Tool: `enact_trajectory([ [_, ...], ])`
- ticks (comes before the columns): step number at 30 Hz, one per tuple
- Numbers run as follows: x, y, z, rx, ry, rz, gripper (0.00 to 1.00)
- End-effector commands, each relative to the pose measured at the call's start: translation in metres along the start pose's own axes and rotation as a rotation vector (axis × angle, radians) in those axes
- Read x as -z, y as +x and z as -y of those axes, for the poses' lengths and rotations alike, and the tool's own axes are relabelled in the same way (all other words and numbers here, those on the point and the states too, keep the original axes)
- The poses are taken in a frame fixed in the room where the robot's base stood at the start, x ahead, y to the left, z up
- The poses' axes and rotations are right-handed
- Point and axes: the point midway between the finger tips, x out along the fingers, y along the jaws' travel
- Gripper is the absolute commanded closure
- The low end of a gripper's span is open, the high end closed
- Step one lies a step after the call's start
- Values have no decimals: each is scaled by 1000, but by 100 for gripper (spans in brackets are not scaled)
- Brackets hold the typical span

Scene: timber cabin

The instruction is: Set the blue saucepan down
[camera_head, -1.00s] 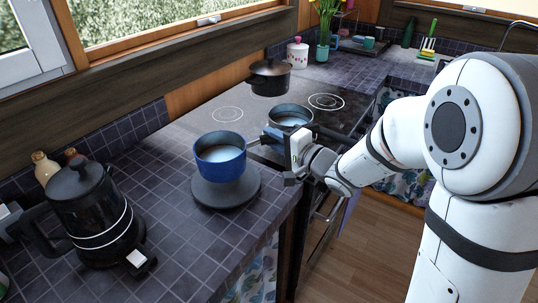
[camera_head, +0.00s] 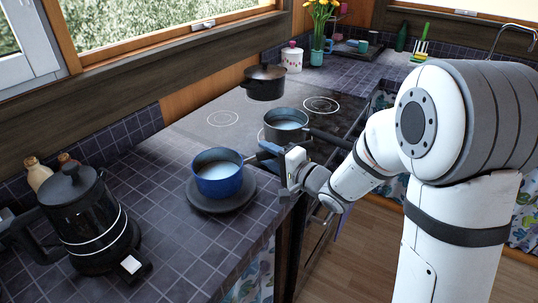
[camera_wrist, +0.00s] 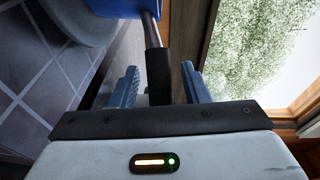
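The blue saucepan (camera_head: 220,180), with pale contents inside, sits upright on a dark round pad (camera_head: 204,202) on the tiled counter. Its dark handle points right toward my gripper (camera_head: 266,160). In the wrist view the blue pan's side (camera_wrist: 118,8) shows at the top edge, and the black handle (camera_wrist: 158,75) lies between the two fingers of my gripper (camera_wrist: 160,88). A gap shows on each side of the handle, so the fingers are open around it.
A dark pan (camera_head: 287,126) with pale contents and a lidded black pot (camera_head: 266,83) stand on the cooktop (camera_head: 215,135) behind. A black kettle (camera_head: 85,220) stands at the left. Tiled counter (camera_head: 150,185) between kettle and pad is clear.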

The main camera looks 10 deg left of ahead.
Motion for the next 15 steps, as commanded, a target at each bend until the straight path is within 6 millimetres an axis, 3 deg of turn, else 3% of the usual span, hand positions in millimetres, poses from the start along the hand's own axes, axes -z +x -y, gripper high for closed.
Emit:
enact_trajectory([
  [9,1,0,4,1,0,-1,56],
  [15,2,-30,3,0,1,-5,56],
])
